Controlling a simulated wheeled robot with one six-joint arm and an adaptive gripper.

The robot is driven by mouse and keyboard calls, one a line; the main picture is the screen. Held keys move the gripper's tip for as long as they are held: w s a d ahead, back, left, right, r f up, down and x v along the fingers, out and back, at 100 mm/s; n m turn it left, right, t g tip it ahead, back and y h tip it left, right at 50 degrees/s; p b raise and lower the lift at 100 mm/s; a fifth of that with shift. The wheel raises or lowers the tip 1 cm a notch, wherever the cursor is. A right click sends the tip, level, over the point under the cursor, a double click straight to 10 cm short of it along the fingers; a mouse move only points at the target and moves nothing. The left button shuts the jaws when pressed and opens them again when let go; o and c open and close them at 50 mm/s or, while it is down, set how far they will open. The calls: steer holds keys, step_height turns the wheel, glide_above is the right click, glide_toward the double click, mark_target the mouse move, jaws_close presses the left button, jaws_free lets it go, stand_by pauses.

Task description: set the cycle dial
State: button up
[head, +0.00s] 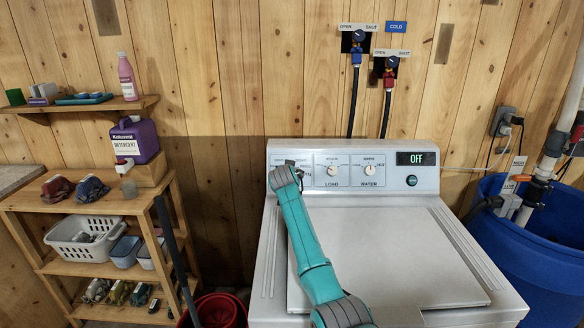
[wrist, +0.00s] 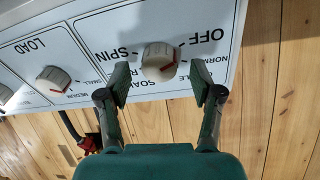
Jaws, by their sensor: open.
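The cycle dial (wrist: 160,62) is a round pale knob on the washer's white panel. In the wrist view the labels OFF, NORMAL, SOAK and SPIN can be read around it. A reddish mark shows on the knob, but I cannot tell exactly which label it points at. My gripper (wrist: 161,84) is open, with one finger on each side of the dial and a gap to the knob on both sides. In the head view my gripper and arm cover the dial at the panel's left end. The washer's display (head: 416,159) reads OFF.
The load dial (head: 332,171), water dial (head: 368,171) and a round dark button (head: 411,181) are right of my gripper. Two taps with hoses (head: 357,60) are on the wall above. A wooden shelf unit (head: 120,205) stands left, a blue barrel (head: 545,245) right.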

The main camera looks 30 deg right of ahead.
steer(key=shift+w+d+f, duration=0.2)
steer(key=shift+w+d, duration=0.1)
steer(key=shift+w, duration=0.05)
steer(key=c, duration=1.1)
steer(key=shift+c, duration=0.2)
